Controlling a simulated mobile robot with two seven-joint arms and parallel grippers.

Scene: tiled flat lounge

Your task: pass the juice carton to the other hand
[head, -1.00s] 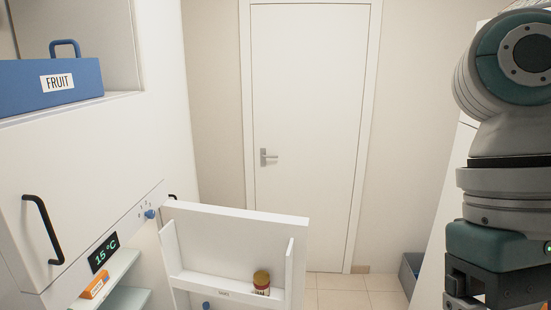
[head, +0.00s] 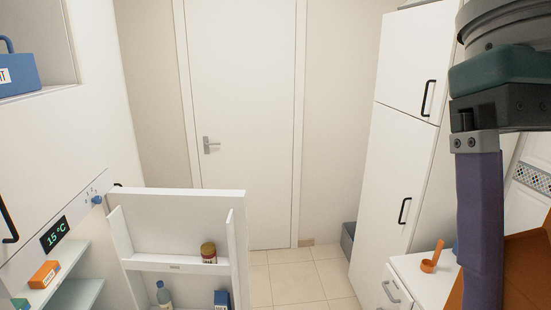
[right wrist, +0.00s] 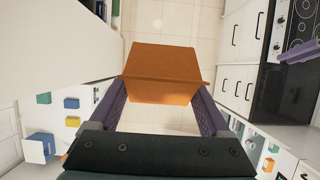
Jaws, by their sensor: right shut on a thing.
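My right gripper (right wrist: 163,92) is shut on an orange carton, which I take to be the juice carton (right wrist: 163,62). In the right wrist view the carton sits between the two purple fingers, with a ridge across it. In the head view my right gripper (head: 482,225) hangs at the right edge, one purple finger showing, with part of the orange carton (head: 520,268) beside it. The rest of the carton is cut off by the frame.
An open fridge door (head: 185,225) with a jar (head: 208,253) and a bottle (head: 163,294) juts out ahead at left. A white tall cabinet (head: 398,150) and a counter with an orange scoop (head: 432,258) stand right. Tiled floor (head: 298,278) is clear between.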

